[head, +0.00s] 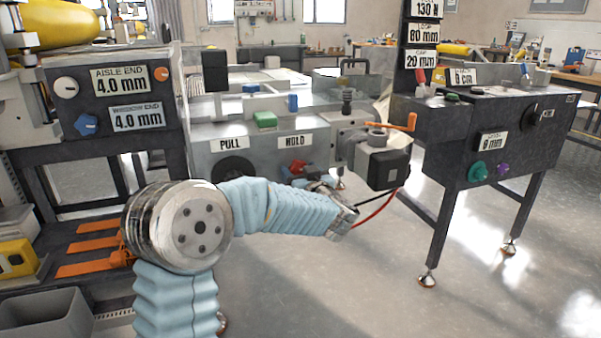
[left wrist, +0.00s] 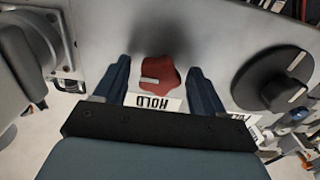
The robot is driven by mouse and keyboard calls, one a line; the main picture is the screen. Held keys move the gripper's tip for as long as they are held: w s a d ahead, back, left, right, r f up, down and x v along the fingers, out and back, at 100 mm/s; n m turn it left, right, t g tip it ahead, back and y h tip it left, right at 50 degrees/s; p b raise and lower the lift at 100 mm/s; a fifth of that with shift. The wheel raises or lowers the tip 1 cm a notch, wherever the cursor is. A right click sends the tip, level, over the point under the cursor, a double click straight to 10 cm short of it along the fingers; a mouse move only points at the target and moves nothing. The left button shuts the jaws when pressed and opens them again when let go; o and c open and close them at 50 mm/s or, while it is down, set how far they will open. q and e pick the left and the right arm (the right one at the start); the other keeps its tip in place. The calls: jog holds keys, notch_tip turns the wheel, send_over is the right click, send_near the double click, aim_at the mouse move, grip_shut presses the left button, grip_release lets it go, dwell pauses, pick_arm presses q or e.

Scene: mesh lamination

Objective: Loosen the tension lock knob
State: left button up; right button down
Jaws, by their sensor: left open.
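A red lobed knob (head: 298,168) sits on the grey front panel below the HOLD label (head: 295,141). No label reads "tension lock". In the left wrist view the red knob (left wrist: 163,73) shows with a pale pointer mark, beside the upside-down HOLD label (left wrist: 153,102). My left gripper (head: 318,183) is at the panel, partly covering the knob's surroundings in the head view. In the left wrist view its two dark fingers (left wrist: 158,68) are apart, one on each side of the knob, with visible gaps. Contact with the panel cannot be told. My right gripper is not in view.
A black round knob (head: 234,171) sits left of the red one, under the PULL label (head: 231,144). A black motor block (head: 388,168) with a red cable (head: 378,208) stands close to the right. A dark control stand (head: 490,135) is further right, with open floor before it.

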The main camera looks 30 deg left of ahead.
pick_arm(q)
jog(key=c, duration=1.1)
jog(key=shift+o, duration=0.2)
